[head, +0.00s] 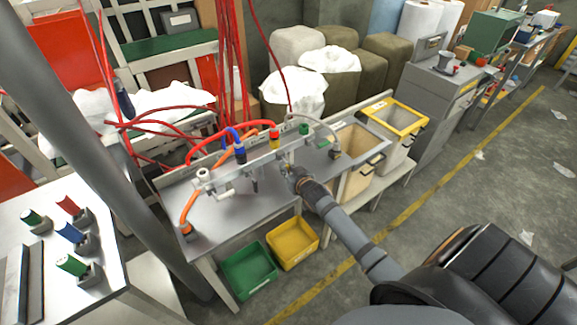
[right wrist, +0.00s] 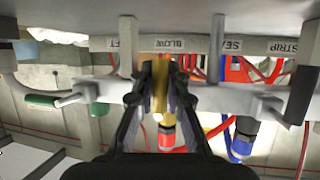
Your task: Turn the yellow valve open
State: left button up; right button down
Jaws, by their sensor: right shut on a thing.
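A pale manifold rail (head: 262,158) runs above the back of a grey workbench, with coloured hose fittings along it. My right gripper (head: 290,172) reaches the rail near a yellow-and-red fitting (head: 274,138). In the right wrist view my right gripper (right wrist: 160,85) is shut on the yellow valve handle (right wrist: 160,92), below the label BLOW. The handle stands lengthwise between the fingers, and they cover its sides. In the head view the gripper hides the handle. My left gripper is not in view.
A blue fitting (head: 240,153) and a green one (head: 303,129) flank the spot. Red hoses (head: 232,60) hang behind the rail. A green bin (head: 249,268) and a yellow bin (head: 293,243) sit below the bench. The bench top (head: 225,215) in front is mostly clear.

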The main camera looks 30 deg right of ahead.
jog(key=shift+f, duration=0.1)
dwell(0.4)
jog(key=c, duration=1.3)
grip_release()
jog(key=shift+c, duration=0.2)
jog(key=v, duration=1.2)
jog(key=s+d+f+g, duration=0.2)
jog(key=s+f, duration=0.1)
jog(key=f, duration=0.6)
jog(key=s+d+f+g+h, duration=0.15)
jog(key=s+f, duration=0.25)
jog(key=f, duration=0.5)
jog(key=s+d+f+g+y, duration=0.1)
jog(key=s+d+f+g, duration=0.15)
jog(key=f, duration=0.65)
jog(key=s+a+f+g, duration=0.2)
jog(key=s+f, duration=0.4)
jog(key=s, duration=0.3)
jog(key=s+a+f+n+g+y, duration=0.1)
jog(key=s+a+f+g, duration=0.1)
jog(key=s+a+f, duration=0.2)
jog(key=s+a+f+g, duration=0.2)
jog(key=s+a+f, duration=0.2)
jog(key=s+f, duration=0.5)
jog(key=s, duration=0.7)
jog(key=shift+f+n, duration=0.3)
jog(key=shift+n, duration=0.1)
